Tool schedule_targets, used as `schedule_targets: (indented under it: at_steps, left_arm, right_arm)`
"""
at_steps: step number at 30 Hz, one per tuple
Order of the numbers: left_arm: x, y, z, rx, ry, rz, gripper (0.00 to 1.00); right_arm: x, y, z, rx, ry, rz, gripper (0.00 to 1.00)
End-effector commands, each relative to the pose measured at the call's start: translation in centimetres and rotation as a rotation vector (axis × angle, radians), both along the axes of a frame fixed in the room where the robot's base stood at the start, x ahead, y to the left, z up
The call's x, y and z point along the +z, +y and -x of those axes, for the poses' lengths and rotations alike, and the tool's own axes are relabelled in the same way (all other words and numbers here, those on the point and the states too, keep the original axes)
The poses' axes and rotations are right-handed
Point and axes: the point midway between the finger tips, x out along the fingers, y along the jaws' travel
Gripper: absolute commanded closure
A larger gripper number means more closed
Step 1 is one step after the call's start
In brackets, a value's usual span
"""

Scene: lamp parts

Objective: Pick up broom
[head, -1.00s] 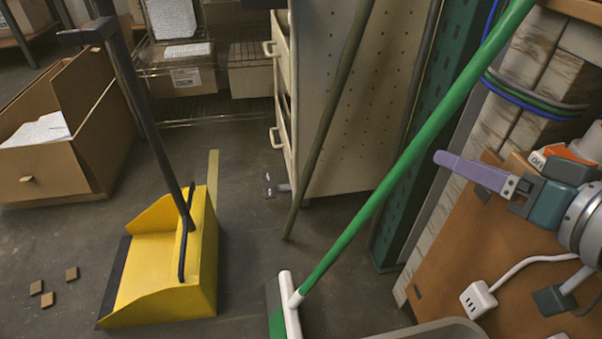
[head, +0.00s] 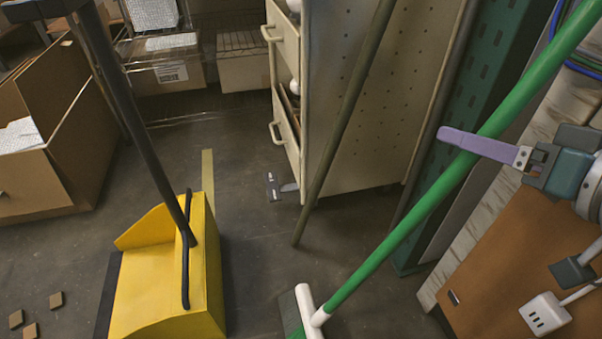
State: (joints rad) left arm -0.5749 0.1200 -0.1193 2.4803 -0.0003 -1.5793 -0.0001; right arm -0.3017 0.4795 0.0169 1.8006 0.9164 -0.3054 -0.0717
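The broom has a long green handle (head: 420,213) that leans from the lower middle up to the top right in the head view. Its white head (head: 309,314) with dark and green bristles is at the bottom edge, partly cut off. My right gripper (head: 442,133) comes in from the right. Its one visible purple finger lies across the front of the handle in the picture. A second finger does not show, so I cannot tell whether it is open or shut, or whether it touches the handle. My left gripper is not in view.
A yellow dustpan (head: 165,275) with a dark upright handle stands on the left. A thin brown pole (head: 345,115) leans by the drawer cabinet (head: 385,90). A brown board (head: 520,260) with a white socket block (head: 545,314) is at lower right. Small brown chips (head: 56,300) lie on the floor.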

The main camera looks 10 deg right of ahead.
Motion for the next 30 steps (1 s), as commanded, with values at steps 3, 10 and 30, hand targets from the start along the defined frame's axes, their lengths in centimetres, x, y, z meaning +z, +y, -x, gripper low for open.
schedule_targets:
  at_steps: [3,10,30]
  left_arm:
    - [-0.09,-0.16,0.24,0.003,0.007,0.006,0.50]
    - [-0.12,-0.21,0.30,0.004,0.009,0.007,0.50]
    - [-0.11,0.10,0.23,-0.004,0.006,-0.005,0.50]
  right_arm:
    - [-0.01,0.00,0.02,0.000,0.001,0.000,0.50]
    - [-0.01,0.02,0.01,0.000,0.001,0.000,0.76]
    - [-0.09,0.03,0.04,0.001,0.003,-0.001,1.00]
